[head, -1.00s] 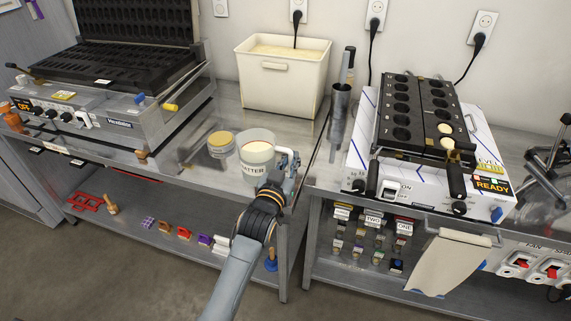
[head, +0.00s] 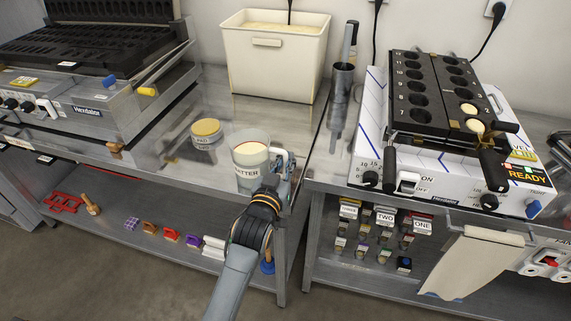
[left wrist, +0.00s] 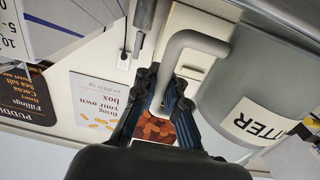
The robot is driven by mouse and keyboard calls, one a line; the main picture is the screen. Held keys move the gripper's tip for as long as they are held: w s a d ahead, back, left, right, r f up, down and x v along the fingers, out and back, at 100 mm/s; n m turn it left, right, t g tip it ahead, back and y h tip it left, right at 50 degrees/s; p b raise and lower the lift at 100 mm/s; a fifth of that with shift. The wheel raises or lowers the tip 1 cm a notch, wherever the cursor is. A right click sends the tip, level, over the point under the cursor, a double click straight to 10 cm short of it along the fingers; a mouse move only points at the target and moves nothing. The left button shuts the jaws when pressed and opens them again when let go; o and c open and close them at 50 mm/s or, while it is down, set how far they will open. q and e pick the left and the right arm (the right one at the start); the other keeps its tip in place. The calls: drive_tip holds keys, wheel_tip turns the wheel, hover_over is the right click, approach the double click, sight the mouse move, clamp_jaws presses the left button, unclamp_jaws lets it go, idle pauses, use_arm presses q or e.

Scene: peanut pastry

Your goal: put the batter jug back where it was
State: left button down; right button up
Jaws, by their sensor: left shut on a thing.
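The batter jug (head: 250,158) is a clear jug with pale batter and a label ending in "TTER". It stands upright at the front right of the left steel table (head: 165,140); I cannot tell if its base touches the top. My left gripper (head: 284,165) is shut on the jug's handle, at the jug's right side. In the left wrist view the grey handle (left wrist: 190,40) runs between the fingers (left wrist: 160,98), with the jug wall (left wrist: 250,85) to the right. My right gripper is not in view.
A small labelled tub (head: 206,132) stands just left of the jug. A large cream bin (head: 275,58) stands behind. A metal holder (head: 341,85) and a hot plate with round moulds (head: 440,95) are to the right.

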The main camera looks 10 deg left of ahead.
use_arm(q)
drive_tip(key=shift+s+d+r, duration=0.1)
drive_tip(key=shift+s+r, duration=0.05)
drive_tip(key=shift+r, duration=0.05)
drive_tip(key=shift+f, duration=0.15)
drive_tip(key=c, duration=1.4)
unclamp_jaws()
drive_tip(key=shift+f, duration=0.15)
drive_tip(key=shift+r, duration=0.25)
drive_tip(key=shift+s+f, duration=0.15)
drive_tip(key=shift+s, duration=0.2)
drive_tip(key=s, duration=1.1)
drive_tip(key=shift+s+a+b, duration=0.15)
drive_tip(key=shift+a+b, duration=0.25)
